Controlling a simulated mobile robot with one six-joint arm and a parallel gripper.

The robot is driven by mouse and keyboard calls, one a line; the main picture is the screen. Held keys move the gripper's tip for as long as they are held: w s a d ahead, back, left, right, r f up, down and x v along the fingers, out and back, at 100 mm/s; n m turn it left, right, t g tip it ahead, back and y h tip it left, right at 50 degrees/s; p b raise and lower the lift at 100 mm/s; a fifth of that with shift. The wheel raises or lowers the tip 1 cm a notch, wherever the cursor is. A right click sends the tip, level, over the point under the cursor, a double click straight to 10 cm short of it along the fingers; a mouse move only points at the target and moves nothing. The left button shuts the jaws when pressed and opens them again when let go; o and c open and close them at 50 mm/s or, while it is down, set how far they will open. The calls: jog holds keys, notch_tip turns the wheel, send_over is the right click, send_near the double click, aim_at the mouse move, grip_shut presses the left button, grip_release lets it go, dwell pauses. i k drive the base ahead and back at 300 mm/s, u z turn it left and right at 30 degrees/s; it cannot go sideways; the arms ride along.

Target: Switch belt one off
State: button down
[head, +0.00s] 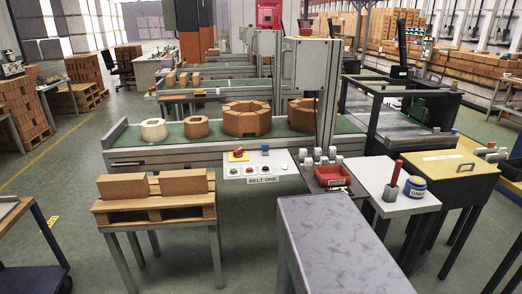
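Belt one (112,136) is a green conveyor running across the middle of the head view. It carries a pale ring (153,130), a small brown block (196,127) and larger brown octagonal pieces (246,119). In front of it is a white control panel (259,167) labelled "BELT ONE". The switch states are too small to tell. My gripper is not in view.
A white table holds a red-handled tool (394,180) and blue jar (415,186). A grey block-like surface (345,245) fills the front centre.

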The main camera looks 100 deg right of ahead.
aim_at(238, 152)
jog(key=u, duration=0.25)
jog(key=k, duration=0.5)
jog(key=z, duration=2)
jog(key=i, duration=1)
jog(key=z, duration=0.05)
jog(key=k, duration=0.4)
jog(key=z, duration=0.05)
